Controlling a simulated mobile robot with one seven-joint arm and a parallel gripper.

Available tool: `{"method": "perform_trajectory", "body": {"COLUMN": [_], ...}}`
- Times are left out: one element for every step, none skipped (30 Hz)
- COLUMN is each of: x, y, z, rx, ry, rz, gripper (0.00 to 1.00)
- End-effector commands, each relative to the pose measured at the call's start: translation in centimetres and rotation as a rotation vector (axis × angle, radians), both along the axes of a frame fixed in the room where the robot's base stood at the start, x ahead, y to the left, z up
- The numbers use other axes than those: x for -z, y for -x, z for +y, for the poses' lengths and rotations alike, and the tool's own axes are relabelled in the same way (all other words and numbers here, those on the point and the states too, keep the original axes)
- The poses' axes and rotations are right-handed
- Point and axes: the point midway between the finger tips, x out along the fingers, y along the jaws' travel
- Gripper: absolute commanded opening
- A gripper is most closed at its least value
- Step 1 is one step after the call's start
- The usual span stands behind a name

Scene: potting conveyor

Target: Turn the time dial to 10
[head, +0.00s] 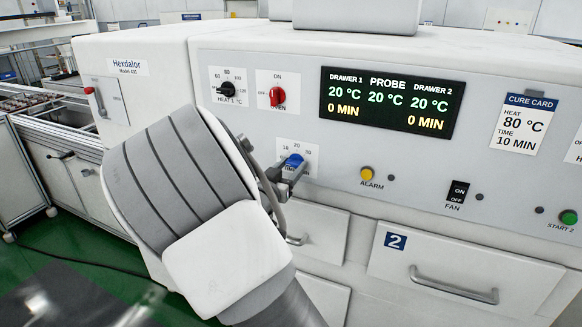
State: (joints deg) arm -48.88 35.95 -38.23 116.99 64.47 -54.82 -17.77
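The plate's lower part is hidden by my gripper. My gripper (291,171) is right at the dial, with its grey fingers over or beside the knob's lower part. I cannot tell whether the fingers touch or clasp it. The display (390,103) reads 20 °C and 0 MIN for both drawers. The cure card (523,124) reads heat 80 °C, time 10 MIN.
Above are the black heat dial (227,90) and the red oven switch (277,97). To the right are the yellow alarm button (367,173), the fan switch (457,193) and the green start button (568,217). Drawer 2 (520,273) with its handle is below.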

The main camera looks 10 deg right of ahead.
Motion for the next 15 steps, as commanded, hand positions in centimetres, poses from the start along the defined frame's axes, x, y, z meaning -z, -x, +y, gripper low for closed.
{"method": "perform_trajectory", "body": {"x": [0.00,0.00,0.00,0.00,0.00,0.00,0.01,0.02,0.03,0.05,0.06,0.09,0.10,0.12,0.14], "y": [0.01,0.01,0.02,0.02,0.02,0.02,0.02,0.02,0.02,0.02,0.01,0.02,0.02,0.02,0.02], "z": [0.01,0.01,0.01,0.01,0.01,0.01,0.01,0.01,0.01,0.00,0.00,-0.01,-0.02,-0.05,-0.06], "rx": [0.000,0.000,0.000,0.000,0.000,0.000,0.000,0.000,0.000,0.000,0.000,0.000,0.001,0.001,0.001], "ry": [0.000,0.000,0.000,0.000,0.000,0.000,-0.001,-0.002,-0.003,-0.006,-0.009,-0.015,-0.022,-0.029,-0.042], "rz": [0.000,0.000,0.000,0.000,0.000,0.000,-0.001,-0.001,-0.002,-0.004,-0.006,-0.011,-0.016,-0.021,-0.031], "gripper": [0.23,0.18,0.10,0.05,0.00,0.00,0.00,0.00,0.00,0.00,0.00,0.00,0.00,0.00,0.00]}}
